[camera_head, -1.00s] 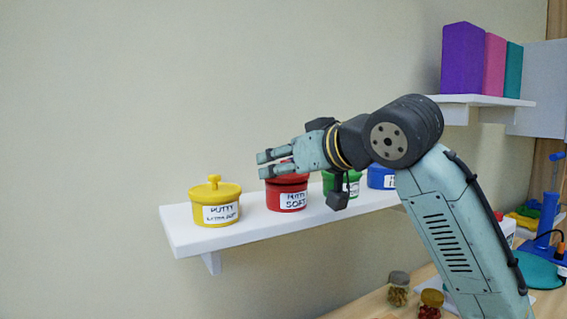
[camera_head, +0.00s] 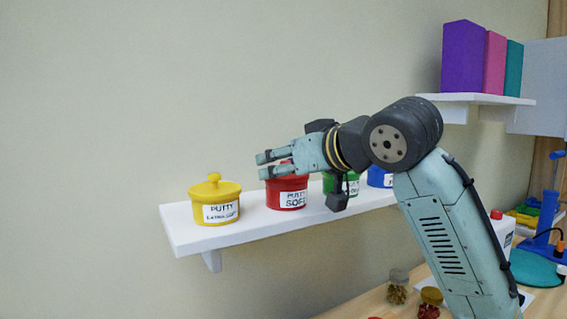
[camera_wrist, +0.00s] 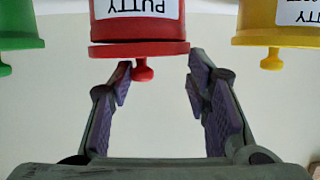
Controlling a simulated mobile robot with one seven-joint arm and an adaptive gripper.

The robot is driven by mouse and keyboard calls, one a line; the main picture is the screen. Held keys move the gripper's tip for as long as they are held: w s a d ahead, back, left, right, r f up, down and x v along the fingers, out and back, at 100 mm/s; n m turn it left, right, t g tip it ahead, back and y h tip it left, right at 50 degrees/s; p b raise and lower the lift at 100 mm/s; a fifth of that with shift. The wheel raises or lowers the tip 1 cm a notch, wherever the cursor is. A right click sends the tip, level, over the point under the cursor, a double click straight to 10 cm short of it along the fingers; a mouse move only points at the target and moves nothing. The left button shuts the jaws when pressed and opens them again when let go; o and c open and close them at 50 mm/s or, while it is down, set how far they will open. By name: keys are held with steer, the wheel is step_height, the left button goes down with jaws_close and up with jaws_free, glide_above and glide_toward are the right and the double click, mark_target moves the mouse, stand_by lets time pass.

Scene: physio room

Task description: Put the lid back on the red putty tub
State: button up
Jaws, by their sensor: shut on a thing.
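The red putty tub (camera_head: 287,194) stands on the white wall shelf between the yellow and green tubs. It also shows, upside down, in the wrist view (camera_wrist: 140,20). Its red lid (camera_wrist: 140,49) lies at the tub's mouth with the knob (camera_wrist: 143,70) outward; a thin dark line runs between lid and tub, and I cannot tell if it is fully seated. My gripper (camera_head: 265,164) is just above the tub in the head view and partly hides the lid.
The yellow tub (camera_head: 215,202) with its lid on is left of the red one. The green tub (camera_head: 349,184) and blue tub (camera_head: 380,177) are to the right, partly behind my arm. The shelf's left end (camera_head: 185,238) is bare. Small jars (camera_head: 398,287) stand on the table below.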

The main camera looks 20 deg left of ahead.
steer(key=o, duration=0.9)
steer(key=shift+o, duration=0.5)
steer(key=o, duration=0.4)
steer(key=shift+r+p, duration=1.9)
steer(key=shift+r, duration=1.6)
